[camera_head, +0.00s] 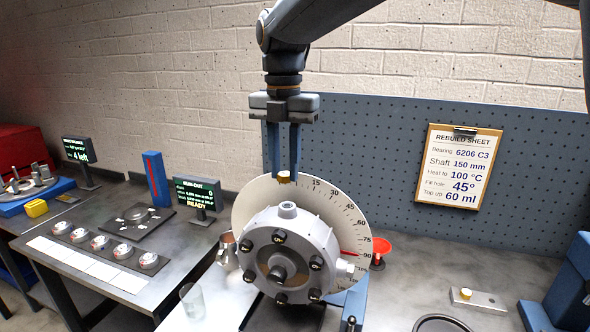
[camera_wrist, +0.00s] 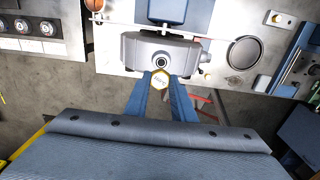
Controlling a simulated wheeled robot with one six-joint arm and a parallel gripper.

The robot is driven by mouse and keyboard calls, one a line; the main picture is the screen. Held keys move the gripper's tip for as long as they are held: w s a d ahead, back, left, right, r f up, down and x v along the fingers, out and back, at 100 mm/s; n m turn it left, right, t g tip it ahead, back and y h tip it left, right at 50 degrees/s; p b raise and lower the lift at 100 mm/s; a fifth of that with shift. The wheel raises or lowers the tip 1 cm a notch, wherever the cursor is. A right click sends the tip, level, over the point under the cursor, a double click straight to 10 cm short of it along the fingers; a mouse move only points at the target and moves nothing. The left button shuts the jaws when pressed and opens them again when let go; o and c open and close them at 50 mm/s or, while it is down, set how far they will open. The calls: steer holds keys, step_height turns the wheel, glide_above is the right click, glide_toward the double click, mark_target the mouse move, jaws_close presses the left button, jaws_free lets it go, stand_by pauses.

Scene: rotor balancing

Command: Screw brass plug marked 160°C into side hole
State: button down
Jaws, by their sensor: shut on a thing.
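My gripper (camera_head: 284,172) points straight down and is shut on a brass plug (camera_head: 284,178). In the wrist view the plug's hex head (camera_wrist: 160,82) faces the camera between the blue fingers, with a mark too small to read. The grey round housing (camera_head: 262,240) with several bolts stands below it. A raised boss (camera_head: 288,209) with a hole is on top of the housing, below and apart from the plug. The hole also shows in the wrist view (camera_wrist: 161,62). A pale fitting (camera_head: 345,267) sticks out of the housing's right side.
A white angle dial (camera_head: 335,205) with a red pointer stands close behind the housing. Another brass piece (camera_head: 465,293) sits on a plate at right. A rebuild sheet (camera_head: 459,170) hangs behind.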

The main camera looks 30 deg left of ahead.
mark_target(288, 172)
steer(key=shift+w, duration=0.25)
steer(key=shift+w+f+b, duration=0.2)
steer(key=shift+f+b, duration=0.1)
steer(key=shift+b, duration=0.1)
step_height(288, 172, down, 2)
steer(key=shift+f+b, duration=0.25)
steer(key=shift+b, duration=0.95)
steer(key=shift+f+b, duration=0.45)
steer(key=shift+f, duration=0.6)
steer(key=n, duration=0.5)
